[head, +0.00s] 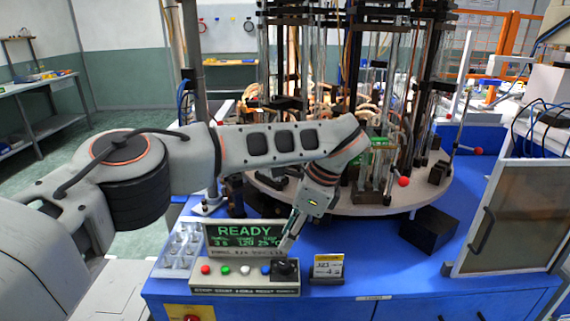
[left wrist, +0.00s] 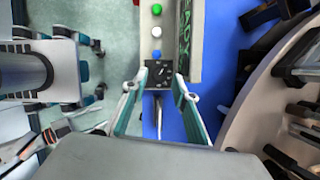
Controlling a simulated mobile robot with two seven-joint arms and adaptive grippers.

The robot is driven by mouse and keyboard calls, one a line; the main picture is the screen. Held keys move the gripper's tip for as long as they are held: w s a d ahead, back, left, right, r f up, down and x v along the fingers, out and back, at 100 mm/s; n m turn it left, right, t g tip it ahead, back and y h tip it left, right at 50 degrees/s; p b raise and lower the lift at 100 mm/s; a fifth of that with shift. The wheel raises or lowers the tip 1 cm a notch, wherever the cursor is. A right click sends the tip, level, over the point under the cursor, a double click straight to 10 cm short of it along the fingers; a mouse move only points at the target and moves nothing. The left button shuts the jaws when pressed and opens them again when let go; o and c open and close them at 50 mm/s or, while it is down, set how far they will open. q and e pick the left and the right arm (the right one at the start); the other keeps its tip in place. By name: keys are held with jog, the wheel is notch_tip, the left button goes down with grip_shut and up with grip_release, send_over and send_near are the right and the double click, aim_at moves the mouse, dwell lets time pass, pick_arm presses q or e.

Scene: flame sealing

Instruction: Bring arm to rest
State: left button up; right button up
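My left arm reaches in from the left over the blue bench (head: 375,255). My left gripper (head: 287,246) points down at the right end of the control box (head: 235,290), just at or above its black knob (head: 285,269). In the left wrist view the two fingers of the left gripper (left wrist: 160,82) are spread apart, with the black knob (left wrist: 159,73) between or just beyond their tips. I cannot tell whether they touch it. The display (head: 245,236) behind the buttons reads READY in green. My right gripper is not in view.
A round carousel (head: 345,205) with tall glass tubes and black posts stands behind the arm. A clear tray (head: 180,249) lies left of the display. A small card stand (head: 327,268) is right of the box. A framed panel (head: 512,215) stands at the right.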

pick_arm(q)
jog(key=s+d+f+m+g+h, duration=0.5)
jog(key=s+d+f+m+h, duration=0.15)
jog(key=s+d+f, duration=0.7)
jog(key=s+d+r+m+g+h, duration=0.3)
jog(key=s+d+r+g+h, duration=0.2)
jog(key=s+d+r+h, duration=0.7)
jog(key=w+a+r+n+t+h, duration=0.3)
jog(key=w+n+t+h, duration=0.4)
jog(key=n+t+h, duration=0.15)
jog(key=w+a+f+n+t+y, duration=0.4)
jog(key=a+f+n+t, duration=0.15)
jog(key=a+t, duration=0.25)
jog(key=w+a+f+n+t+y, duration=0.4)
jog(key=w+a+f+n+t, duration=0.1)
jog(key=a+n+t, duration=0.25)
jog(key=s+a+f+n+y, duration=0.3)
jog(key=a+f+y, duration=0.5)
jog(key=a+f, duration=0.6)
jog(key=s+a+f+g+y, duration=0.4)
jog(key=s+a+f, duration=0.8)
jog(key=a, duration=0.2)
jog(key=shift+s+a+n+p, duration=0.2)
jog(key=shift+s+n+p, duration=0.1)
jog(key=shift+s+n, duration=0.1)
